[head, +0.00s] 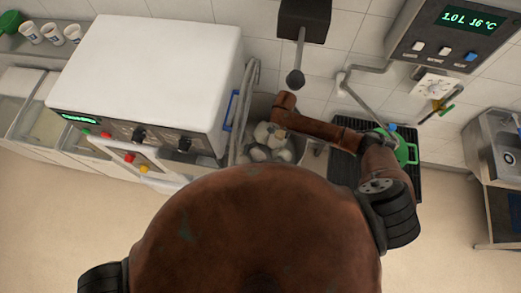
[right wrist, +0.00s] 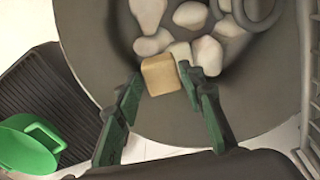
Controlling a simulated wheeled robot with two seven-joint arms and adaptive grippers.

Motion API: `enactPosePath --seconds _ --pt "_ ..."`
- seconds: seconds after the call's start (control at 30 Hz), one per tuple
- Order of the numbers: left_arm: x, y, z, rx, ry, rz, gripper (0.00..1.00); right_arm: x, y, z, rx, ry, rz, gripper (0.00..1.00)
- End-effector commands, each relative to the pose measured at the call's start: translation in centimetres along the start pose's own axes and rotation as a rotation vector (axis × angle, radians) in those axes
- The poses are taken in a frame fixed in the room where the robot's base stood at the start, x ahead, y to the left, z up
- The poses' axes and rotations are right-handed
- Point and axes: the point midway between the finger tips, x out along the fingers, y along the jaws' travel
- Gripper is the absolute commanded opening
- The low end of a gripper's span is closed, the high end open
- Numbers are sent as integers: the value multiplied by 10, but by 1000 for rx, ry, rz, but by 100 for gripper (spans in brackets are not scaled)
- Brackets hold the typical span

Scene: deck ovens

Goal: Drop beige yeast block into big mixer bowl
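The beige yeast block (right wrist: 160,76) is between the fingertips of my right gripper (right wrist: 160,80) in the right wrist view, and the fingers look closed against its sides. The block is over the grey big mixer bowl (right wrist: 90,35), which holds several pale lumps (right wrist: 205,50). In the head view the lumps (head: 268,143) show inside the bowl, with my right forearm reaching over it. The block cannot be made out in the head view. My left gripper is out of both views.
A metal mixing hook (right wrist: 255,12) hangs in the bowl. A wire guard (head: 250,90) stands at its left in the head view. A green container (head: 407,153) stands on a black ribbed mat (head: 345,168) to the right. A large white-topped machine (head: 155,65) is at left.

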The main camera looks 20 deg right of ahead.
Motion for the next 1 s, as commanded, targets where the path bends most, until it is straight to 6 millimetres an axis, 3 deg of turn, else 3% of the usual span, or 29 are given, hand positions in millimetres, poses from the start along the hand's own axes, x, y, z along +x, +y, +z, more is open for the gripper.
enactPosePath --seconds 0.2,0.57,1.0 --pt "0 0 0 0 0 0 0 0 0 0 0 0 0 52" --pt "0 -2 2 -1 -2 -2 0 -6 0 0 0 0 0 52" --pt "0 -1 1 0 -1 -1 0 -89 0 0 0 1 -3 52"
